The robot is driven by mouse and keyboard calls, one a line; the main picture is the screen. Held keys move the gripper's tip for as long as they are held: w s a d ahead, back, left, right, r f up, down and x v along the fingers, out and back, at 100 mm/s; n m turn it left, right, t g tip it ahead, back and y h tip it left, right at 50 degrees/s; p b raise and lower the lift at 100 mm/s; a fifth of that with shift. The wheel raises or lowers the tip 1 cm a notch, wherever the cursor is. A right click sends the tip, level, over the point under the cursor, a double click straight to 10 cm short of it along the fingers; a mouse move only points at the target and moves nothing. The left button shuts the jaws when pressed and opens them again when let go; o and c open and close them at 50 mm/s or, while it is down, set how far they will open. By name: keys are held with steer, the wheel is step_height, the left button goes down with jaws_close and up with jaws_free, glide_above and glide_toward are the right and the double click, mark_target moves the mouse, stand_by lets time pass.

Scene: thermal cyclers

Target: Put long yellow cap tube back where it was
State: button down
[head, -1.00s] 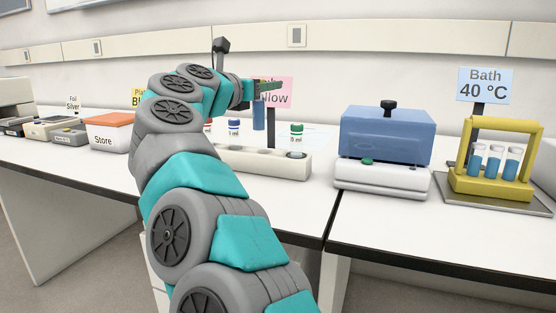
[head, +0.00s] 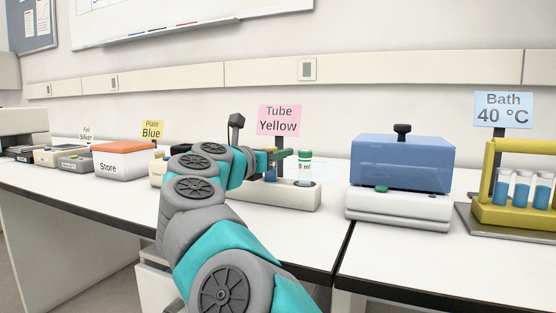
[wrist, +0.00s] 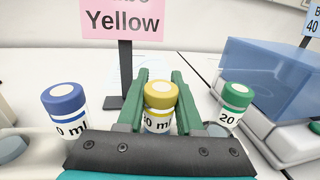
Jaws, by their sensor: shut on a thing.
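The tube with the yellow cap (wrist: 160,105) stands upright between the green fingers of my gripper (wrist: 160,98), which is shut on it. In the wrist view a blue-capped tube (wrist: 65,108) stands to the left and a green-capped tube (wrist: 233,104) to the right. The green-capped tube also shows in the head view (head: 305,168).
A pink "Tube Yellow" sign (head: 279,120) stands behind the rack. A blue-lidded device (head: 402,165) is to the right, then a yellow rack (head: 495,210) of blue tubes. A "Store" box (head: 124,160) is to the left. Grey round spots (wrist: 217,130) show beside the held tube.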

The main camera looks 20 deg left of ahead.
steer(key=shift+f, duration=0.15)
steer(key=c, duration=0.6)
jaws_free()
steer(key=shift+o, duration=0.2)
steer(key=shift+s+r, duration=0.1)
steer(key=shift+r, duration=0.15)
steer(key=shift+s+a+f, duration=0.1)
steer(key=shift+s+f, duration=0.05)
steer(key=shift+s, duration=0.15)
steer(key=v, duration=1.1)
steer(key=shift+b, duration=0.3)
steer(key=shift+s, duration=0.1)
